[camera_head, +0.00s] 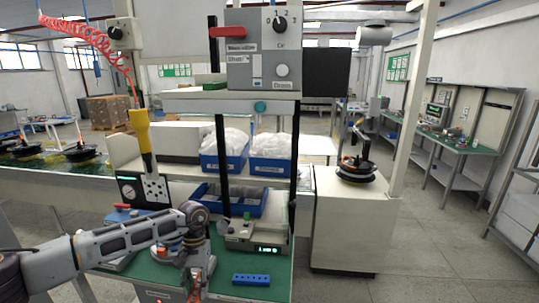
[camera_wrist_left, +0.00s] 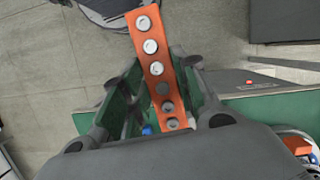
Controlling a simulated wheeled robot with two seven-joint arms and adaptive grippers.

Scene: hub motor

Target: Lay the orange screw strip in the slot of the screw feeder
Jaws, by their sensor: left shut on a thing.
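The orange screw strip (camera_wrist_left: 157,72), with a row of several round screw heads, sits between the fingers of my left gripper (camera_wrist_left: 165,85) in the left wrist view. My left gripper is shut on it, and the strip sticks out beyond the fingertips. In the head view my left gripper (camera_head: 198,278) points down near the front edge of the green table, and little of the strip can be made out there. A grey device with a green display (camera_head: 257,236), which looks like the screw feeder, stands to the right of the gripper. Its slot is too small to tell. My right gripper is not in view.
A blue strip with holes (camera_head: 251,280) lies on the green table in front of the grey device. Blue bins (camera_head: 222,168) stand on the shelf behind, and a dark upright post (camera_head: 222,150) rises beside them. A white cabinet (camera_head: 350,225) stands to the right.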

